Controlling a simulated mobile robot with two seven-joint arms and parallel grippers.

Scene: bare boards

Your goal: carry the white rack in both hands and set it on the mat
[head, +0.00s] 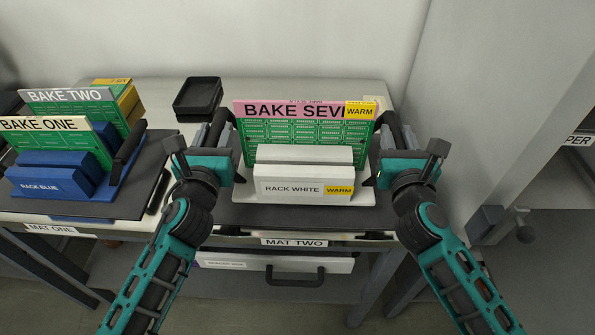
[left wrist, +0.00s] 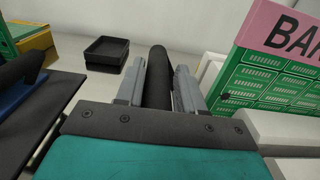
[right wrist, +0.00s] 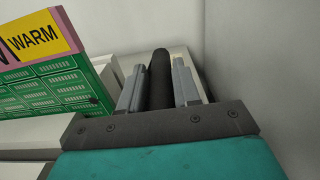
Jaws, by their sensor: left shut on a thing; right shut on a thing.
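The white rack (head: 290,184) is labelled RACK WHITE with a yellow WARM tag. It holds a green board (head: 295,132) with a pink top strip reading BAKE SEV. The rack is upright over the dark mat (head: 250,215) labelled MAT TWO; I cannot tell whether it touches the mat. My left gripper (head: 220,130) is shut on the rack's left black handle, seen between its fingers in the left wrist view (left wrist: 157,85). My right gripper (head: 386,132) is shut on the right black handle, which shows in the right wrist view (right wrist: 160,80).
A black tray (head: 198,97) lies behind. A drawer (head: 230,263) is below the table's front edge. A grey wall rises at right.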

